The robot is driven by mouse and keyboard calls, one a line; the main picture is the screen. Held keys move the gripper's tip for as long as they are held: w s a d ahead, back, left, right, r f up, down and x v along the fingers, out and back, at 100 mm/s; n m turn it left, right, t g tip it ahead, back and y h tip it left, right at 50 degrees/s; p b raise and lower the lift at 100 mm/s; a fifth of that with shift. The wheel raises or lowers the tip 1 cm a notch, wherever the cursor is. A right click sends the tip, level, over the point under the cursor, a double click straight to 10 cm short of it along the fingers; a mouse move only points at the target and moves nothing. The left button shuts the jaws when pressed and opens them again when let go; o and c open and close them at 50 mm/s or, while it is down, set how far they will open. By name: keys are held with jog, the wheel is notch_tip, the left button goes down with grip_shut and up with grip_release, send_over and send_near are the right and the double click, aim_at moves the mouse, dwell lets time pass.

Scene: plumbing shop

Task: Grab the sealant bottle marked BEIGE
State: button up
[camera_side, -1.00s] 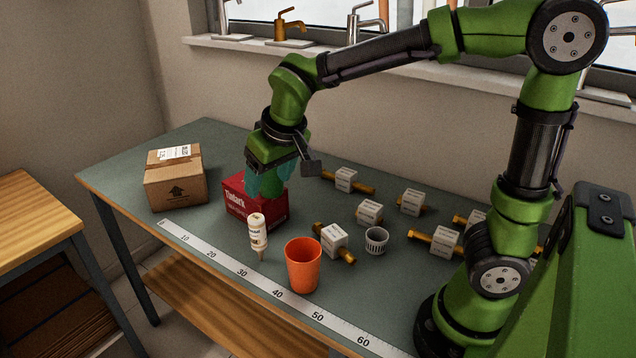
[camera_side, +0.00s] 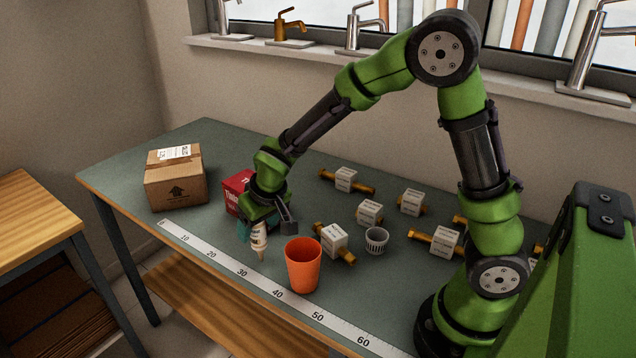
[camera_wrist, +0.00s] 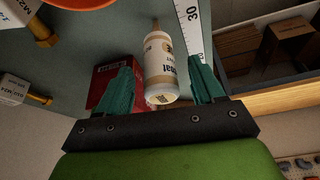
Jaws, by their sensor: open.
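The sealant bottle (camera_side: 259,238) is white with a printed label and a tan nozzle pointing down, standing near the ruler strip. It also shows in the wrist view (camera_wrist: 160,72), between the two teal fingers. I cannot read the word BEIGE on it. My gripper (camera_side: 254,229) is lowered at the bottle, its fingers open on either side of it. In the wrist view my gripper (camera_wrist: 163,85) shows gaps between the fingers and the bottle. The bottle's upper end is partly hidden by my gripper in the side view.
An orange cup (camera_side: 303,266) stands just right of the bottle. A red box (camera_side: 236,190) is close behind my gripper. A cardboard box (camera_side: 175,182) stands at the left. Several labelled fittings and a small grey basket (camera_side: 376,241) lie to the right. The ruler (camera_side: 215,257) runs along the front edge.

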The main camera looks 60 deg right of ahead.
jog(key=shift+x, duration=0.85)
jog(key=shift+c, duration=0.4)
jog(key=c, duration=1)
jog(key=shift+r, duration=0.15)
